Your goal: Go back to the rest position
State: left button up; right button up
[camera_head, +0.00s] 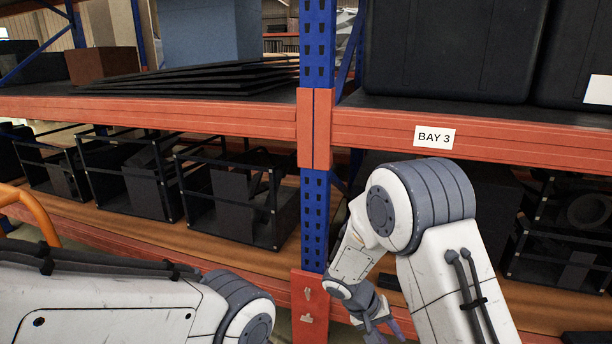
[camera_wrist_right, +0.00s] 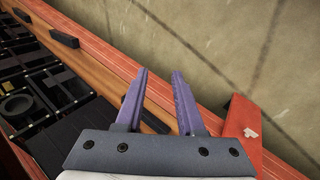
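My right arm reaches down in the middle of the head view, in front of the rack. My right gripper (camera_head: 386,334) shows only partly at the bottom of that view. In the right wrist view my right gripper (camera_wrist_right: 159,73) has its two purple fingers apart, with nothing between them. They point over an orange beam and the bare floor beyond it. My left arm comes in low at the left of the head view, and its gripper is out of view.
A rack with orange beams (camera_head: 220,116) and a blue upright (camera_head: 316,215) stands in front. A BAY 3 label (camera_head: 434,137) is on the beam. Black crates (camera_head: 235,200) fill the lower shelf, and large dark bins (camera_head: 450,50) stand above. An orange tube (camera_head: 35,210) is at far left.

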jog(key=s+r+t+y, duration=0.1)
jog(key=s+r+y, duration=0.5)
jog(key=s+r, duration=0.3)
jog(key=s+a+r+n+g+y, duration=0.1)
jog(key=s+a+r+n, duration=0.25)
jog(key=s+a, duration=0.35)
jog(key=s+a+r+n, duration=0.2)
jog(key=s+a+n, duration=0.2)
jog(key=s+a, duration=0.35)
notch_tip(320, 180, up, 37)
jog(key=p, duration=3.6)
jog(key=shift+s+d, duration=0.15)
jog(key=shift+s, duration=0.3)
jog(key=shift+f+n, duration=0.1)
jog(key=shift+n, duration=0.15)
